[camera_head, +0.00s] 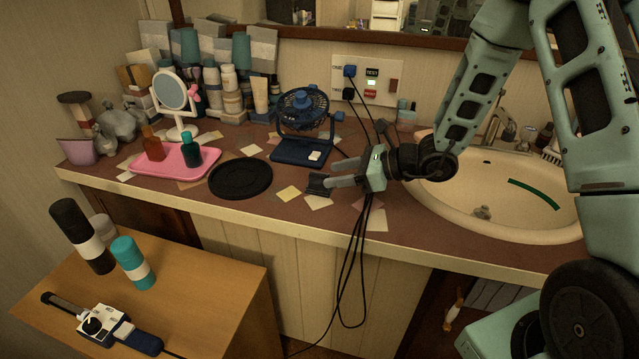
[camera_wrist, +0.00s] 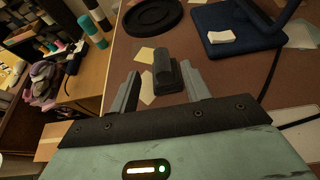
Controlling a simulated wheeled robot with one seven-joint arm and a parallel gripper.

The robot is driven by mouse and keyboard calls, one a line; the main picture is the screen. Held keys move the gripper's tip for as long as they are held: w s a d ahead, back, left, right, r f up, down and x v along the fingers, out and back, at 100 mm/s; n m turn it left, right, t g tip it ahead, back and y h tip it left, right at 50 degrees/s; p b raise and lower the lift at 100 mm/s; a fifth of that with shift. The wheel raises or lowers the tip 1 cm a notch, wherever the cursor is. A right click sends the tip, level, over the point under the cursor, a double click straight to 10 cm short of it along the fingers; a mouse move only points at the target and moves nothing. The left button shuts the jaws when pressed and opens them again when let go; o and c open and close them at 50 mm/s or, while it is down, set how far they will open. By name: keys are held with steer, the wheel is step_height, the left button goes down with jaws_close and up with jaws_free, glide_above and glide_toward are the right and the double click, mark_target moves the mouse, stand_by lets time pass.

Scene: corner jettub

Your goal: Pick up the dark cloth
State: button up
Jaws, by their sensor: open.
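A small dark grey piece (camera_wrist: 168,78) lies on the brown counter between the fingers of my gripper (camera_wrist: 159,76) in the wrist view. It looks like the dark cloth, with a raised part and a flatter part, but its material is hard to make out. In the head view the dark cloth (camera_head: 318,184) shows at the fingertips of my gripper (camera_head: 331,183), low over the counter. My gripper is open, one finger on each side of the cloth with gaps visible. I cannot tell whether the fingers reach down to the counter.
A round black mat (camera_head: 240,177) lies left of my gripper. A dark blue fan (camera_head: 302,110) stands behind on its base. A pink tray (camera_head: 175,160) with bottles is farther left. The sink (camera_head: 470,185) is at right. Dark cables (camera_head: 362,240) hang over the counter's front edge.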

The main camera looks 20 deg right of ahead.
mark_target(326, 174)
steer(key=x, duration=0.5)
steer(key=shift+w+r+p, duration=0.15)
steer(key=shift+p, duration=0.15)
steer(key=shift+c, duration=0.4)
jaws_close()
